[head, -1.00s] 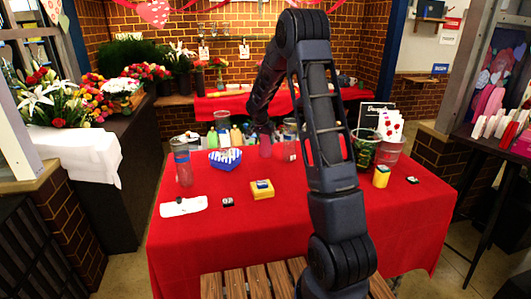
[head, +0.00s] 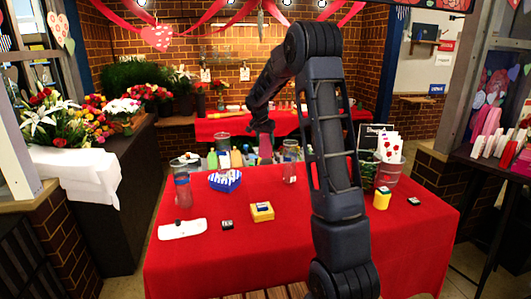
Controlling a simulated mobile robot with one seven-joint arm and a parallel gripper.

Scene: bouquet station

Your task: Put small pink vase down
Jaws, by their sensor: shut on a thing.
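The small pink vase (head: 265,147) is a small pink shape at the far side of the red-covered table (head: 210,262), right of a row of coloured bottles. My gripper (head: 263,133) is at the end of my dark arm, directly above the vase and shut on it. The fingers are small and dark, so their detail is hard to make out. I cannot tell whether the vase's base touches anything.
A tall glass (head: 290,160) stands close right of the vase. My arm hides part of the table's right side. The front-centre cloth is mostly clear.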

